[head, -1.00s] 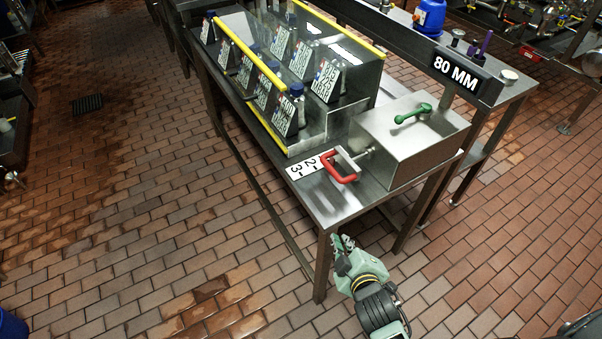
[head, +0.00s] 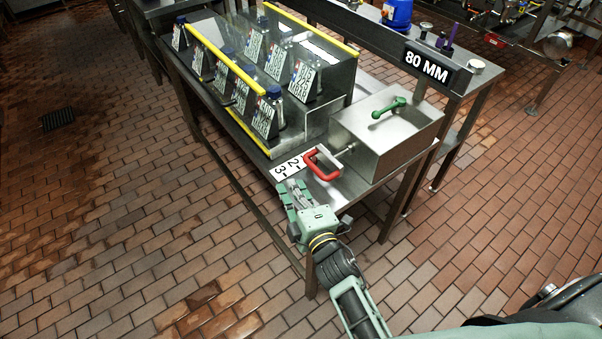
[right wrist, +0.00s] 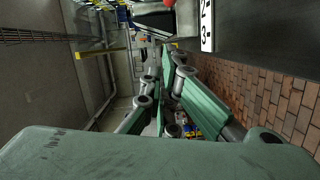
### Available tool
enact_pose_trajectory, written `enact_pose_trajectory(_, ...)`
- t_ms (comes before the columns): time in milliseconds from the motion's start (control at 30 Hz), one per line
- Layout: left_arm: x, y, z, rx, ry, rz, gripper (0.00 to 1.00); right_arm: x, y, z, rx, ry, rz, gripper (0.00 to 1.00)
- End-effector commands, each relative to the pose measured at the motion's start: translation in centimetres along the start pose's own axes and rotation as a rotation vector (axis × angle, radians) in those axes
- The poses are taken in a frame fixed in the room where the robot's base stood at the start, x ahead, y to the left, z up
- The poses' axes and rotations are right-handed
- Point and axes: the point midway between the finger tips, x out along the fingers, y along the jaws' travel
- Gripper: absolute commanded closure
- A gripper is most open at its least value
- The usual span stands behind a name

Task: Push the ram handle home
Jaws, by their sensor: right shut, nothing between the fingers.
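The ram handle is a red D-shaped grip (head: 322,166) on a metal rod. The rod comes out of the near-left face of a steel box (head: 385,135), and the handle stands out from the box beside a white number strip (head: 290,165). My right gripper (head: 290,188) is shut and empty. In the head view it is at the front end of the table, just left of and nearer than the handle, with no visible contact. In the right wrist view its green fingers (right wrist: 168,62) fill the middle, and part of the strip (right wrist: 207,25) shows above right. My left gripper is not in view.
A green lever (head: 388,108) lies on top of the box. A rack (head: 318,125) with several labelled blocks and yellow rails (head: 226,55) stands behind on the table. An "80 MM" sign (head: 428,66) is at the back right.

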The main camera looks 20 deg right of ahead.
Motion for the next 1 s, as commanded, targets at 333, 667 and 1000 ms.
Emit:
enact_pose_trajectory(333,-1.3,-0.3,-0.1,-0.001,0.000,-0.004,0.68,3.7,0.1,2.9,-0.001,-0.001,-0.002,1.00)
enact_pose_trajectory(667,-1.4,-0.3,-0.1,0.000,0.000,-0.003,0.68,3.9,0.0,3.9,0.002,-0.001,-0.001,1.00)
enact_pose_trajectory(1000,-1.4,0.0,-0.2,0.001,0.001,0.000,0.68,4.4,0.5,6.2,-0.005,-0.002,0.000,1.00)
